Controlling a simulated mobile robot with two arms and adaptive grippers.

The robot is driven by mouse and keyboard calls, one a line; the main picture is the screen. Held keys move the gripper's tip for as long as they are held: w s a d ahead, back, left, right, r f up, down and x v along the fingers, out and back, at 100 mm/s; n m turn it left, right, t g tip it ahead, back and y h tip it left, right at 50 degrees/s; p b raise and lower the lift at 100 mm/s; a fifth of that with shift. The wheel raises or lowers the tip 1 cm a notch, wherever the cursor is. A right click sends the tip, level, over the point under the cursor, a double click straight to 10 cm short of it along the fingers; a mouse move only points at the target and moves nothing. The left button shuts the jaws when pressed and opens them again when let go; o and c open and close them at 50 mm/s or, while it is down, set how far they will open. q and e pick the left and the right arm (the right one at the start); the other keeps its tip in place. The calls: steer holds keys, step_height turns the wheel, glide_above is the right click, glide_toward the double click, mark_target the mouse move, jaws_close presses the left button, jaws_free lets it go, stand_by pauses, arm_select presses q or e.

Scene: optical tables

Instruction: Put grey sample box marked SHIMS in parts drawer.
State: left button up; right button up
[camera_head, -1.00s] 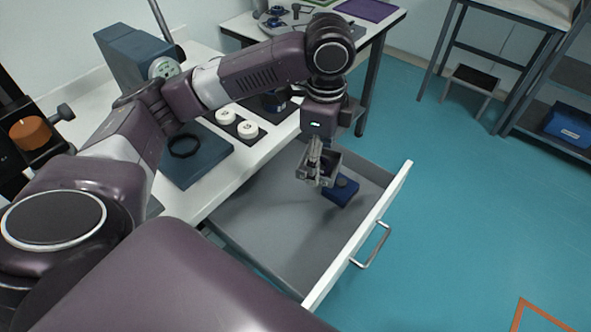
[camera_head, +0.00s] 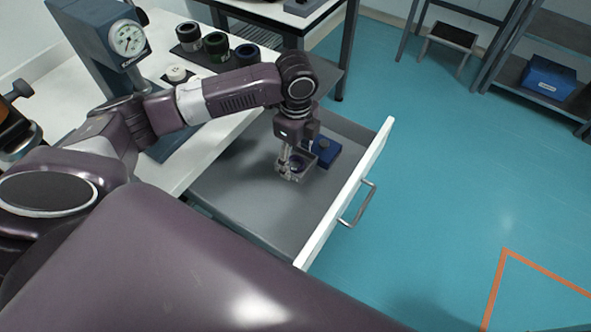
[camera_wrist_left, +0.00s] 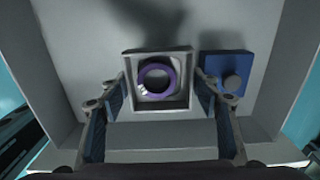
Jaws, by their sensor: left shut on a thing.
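The grey sample box (camera_head: 296,177) is an open-topped square box in my left gripper, inside the pulled-out parts drawer (camera_head: 235,205). My left gripper (camera_head: 291,167) points down and is shut on the box. In the left wrist view the box (camera_wrist_left: 160,114) sits between the two fingers (camera_wrist_left: 160,95), with a purple ring (camera_wrist_left: 141,78) inside it. The drawer's grey floor (camera_wrist_left: 235,35) lies below it. The box looks low in the drawer, but I cannot tell whether it touches the floor. The SHIMS marking cannot be read. My right gripper is out of view.
A blue block with a round knob (camera_head: 325,150) is in the drawer, close beside the box. The drawer's white front (camera_head: 345,195) has a metal handle (camera_head: 358,205). The near part of the drawer floor is clear. A dial gauge (camera_head: 127,38) stands on the table.

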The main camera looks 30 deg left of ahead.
arm_select(q)
steer(key=shift+f, duration=3.05)
steer(key=o, duration=1.4)
steer(key=shift+f, duration=0.15)
step_height(320, 180, up, 12)
steer(key=shift+r, duration=0.2)
